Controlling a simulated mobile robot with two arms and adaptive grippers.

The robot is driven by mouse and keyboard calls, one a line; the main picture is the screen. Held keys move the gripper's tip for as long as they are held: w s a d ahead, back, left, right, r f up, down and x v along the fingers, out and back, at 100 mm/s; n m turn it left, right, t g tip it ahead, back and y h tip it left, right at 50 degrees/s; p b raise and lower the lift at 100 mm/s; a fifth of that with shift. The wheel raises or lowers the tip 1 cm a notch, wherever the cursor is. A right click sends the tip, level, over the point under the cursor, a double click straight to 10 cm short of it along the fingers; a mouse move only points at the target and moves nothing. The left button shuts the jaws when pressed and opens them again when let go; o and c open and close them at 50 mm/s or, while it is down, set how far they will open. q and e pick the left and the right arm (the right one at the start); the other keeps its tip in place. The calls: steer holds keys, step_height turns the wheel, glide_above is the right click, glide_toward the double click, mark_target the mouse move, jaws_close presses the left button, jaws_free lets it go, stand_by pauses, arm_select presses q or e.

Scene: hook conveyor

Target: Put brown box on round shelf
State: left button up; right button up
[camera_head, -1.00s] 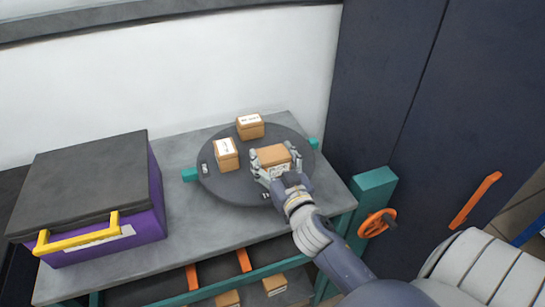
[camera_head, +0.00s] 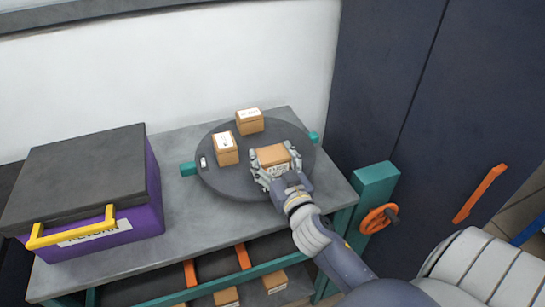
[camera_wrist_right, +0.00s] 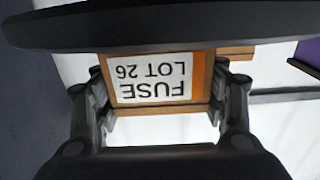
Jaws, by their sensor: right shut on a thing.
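A brown box (camera_head: 273,155) is between the fingers of my right gripper (camera_head: 271,168), over the front right part of the round shelf (camera_head: 235,182). The gripper is shut on it. In the right wrist view the held box (camera_wrist_right: 157,80) shows a white label reading "FUSE LOT 26", upside down, with my right gripper's fingers (camera_wrist_right: 160,100) on both sides. The dark disc edge (camera_wrist_right: 160,28) runs close to the box there. I cannot tell whether the box rests fully on the shelf. My left gripper is not in view.
Two other brown boxes stand on the round shelf, one at the back (camera_head: 249,122) and one at the left (camera_head: 226,150). A purple case (camera_head: 150,215) with a yellow handle is on the grey table (camera_head: 178,218) at left. An orange valve wheel (camera_head: 379,218) is at right.

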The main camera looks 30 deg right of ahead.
steer(key=shift+f+b, duration=0.3)
steer(key=shift+f, duration=0.1)
steer(key=o, duration=1.3)
steer(key=shift+r, duration=0.1)
steer(key=shift+o, duration=0.2)
